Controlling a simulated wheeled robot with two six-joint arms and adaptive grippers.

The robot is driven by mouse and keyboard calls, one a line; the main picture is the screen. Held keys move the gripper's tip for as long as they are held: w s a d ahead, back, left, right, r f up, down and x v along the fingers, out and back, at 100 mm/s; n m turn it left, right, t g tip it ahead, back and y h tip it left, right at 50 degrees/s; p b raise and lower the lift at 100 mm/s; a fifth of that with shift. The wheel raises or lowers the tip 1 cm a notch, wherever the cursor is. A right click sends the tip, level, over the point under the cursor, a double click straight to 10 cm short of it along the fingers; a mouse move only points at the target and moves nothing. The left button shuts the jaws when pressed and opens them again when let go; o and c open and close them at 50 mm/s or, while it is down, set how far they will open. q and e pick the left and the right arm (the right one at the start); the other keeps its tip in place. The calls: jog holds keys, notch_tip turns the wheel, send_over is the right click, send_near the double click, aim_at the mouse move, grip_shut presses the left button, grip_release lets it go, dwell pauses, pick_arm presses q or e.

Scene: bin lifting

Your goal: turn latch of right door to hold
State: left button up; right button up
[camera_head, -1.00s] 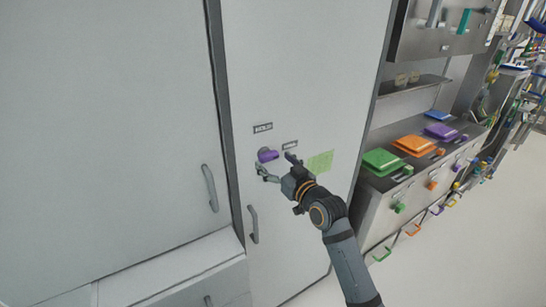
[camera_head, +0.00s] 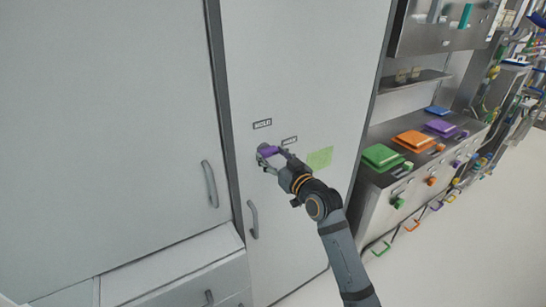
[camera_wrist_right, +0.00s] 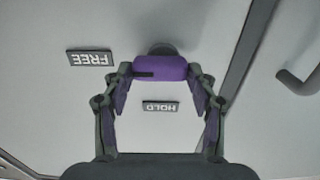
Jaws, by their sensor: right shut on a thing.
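The purple latch (camera_head: 268,150) is on the upper part of the tall white right door (camera_head: 300,60). My right gripper (camera_head: 269,155) reaches it from the lower right and is shut on it. In the right wrist view the purple latch bar (camera_wrist_right: 160,67) lies across the picture, with a fingertip of the right gripper (camera_wrist_right: 160,72) at each end. Its round grey mount shows just above it. The FREE label (camera_wrist_right: 91,58) is left of the bar and the HOLD label (camera_wrist_right: 161,106) is below it, between the fingers. My left gripper is out of view.
A green note (camera_head: 320,158) is on the door, right of the latch. The door handle (camera_head: 252,218) is lower left. A steel counter with green, orange and purple lidded bins (camera_head: 382,157) stands to the right. Clear floor (camera_head: 480,240) lies at the lower right.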

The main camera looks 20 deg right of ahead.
jog(key=n+b, duration=0.3)
jog(key=shift+f+n, duration=0.1)
jog(key=shift+n, duration=0.3)
jog(key=n+b, duration=0.2)
jog(key=n, duration=0.2)
jog(key=shift+a+b, duration=0.15)
jog(key=shift+b, duration=0.25)
jog(key=n+b, duration=0.2)
jog(key=n, duration=0.3)
jog(key=shift+a+n+b, duration=0.1)
jog(key=shift+n+b, duration=0.2)
jog(key=shift+n, duration=0.1)
jog(key=shift+n+b, duration=0.75)
jog(key=shift+n, duration=1.35)
jog(key=shift+s, duration=0.1)
jog(key=o, duration=1.1)
jog(key=shift+a, duration=0.1)
jog(key=shift+o, duration=0.2)
jog(key=shift+r, duration=0.2)
